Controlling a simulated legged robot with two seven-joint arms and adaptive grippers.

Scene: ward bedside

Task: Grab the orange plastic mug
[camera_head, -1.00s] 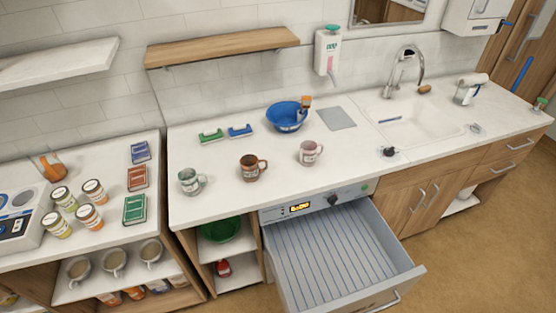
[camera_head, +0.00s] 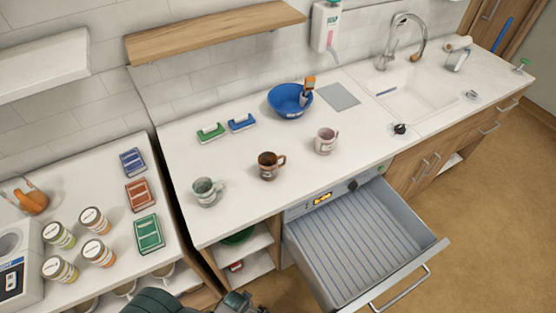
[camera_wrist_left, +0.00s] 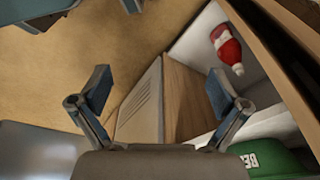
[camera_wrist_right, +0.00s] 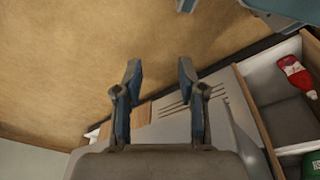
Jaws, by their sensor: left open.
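On the middle counter stand three mugs: a reddish-brown mug (camera_head: 268,165), a grey-green mug (camera_head: 206,191) and a pinkish mug (camera_head: 326,140). An orange object (camera_head: 32,201) stands on the left counter; I cannot tell whether it is a mug. My left gripper (camera_head: 242,303) shows partly at the bottom edge of the head view, below and in front of the mugs. In the left wrist view the left gripper (camera_wrist_left: 158,85) is open with nothing between its fingers. My right gripper (camera_wrist_right: 160,69) has its fingers apart and empty in the right wrist view.
An open drawer (camera_head: 365,240) juts out at the front. Several jars and boxes stand on the left counter. The sink (camera_head: 428,92) is at right.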

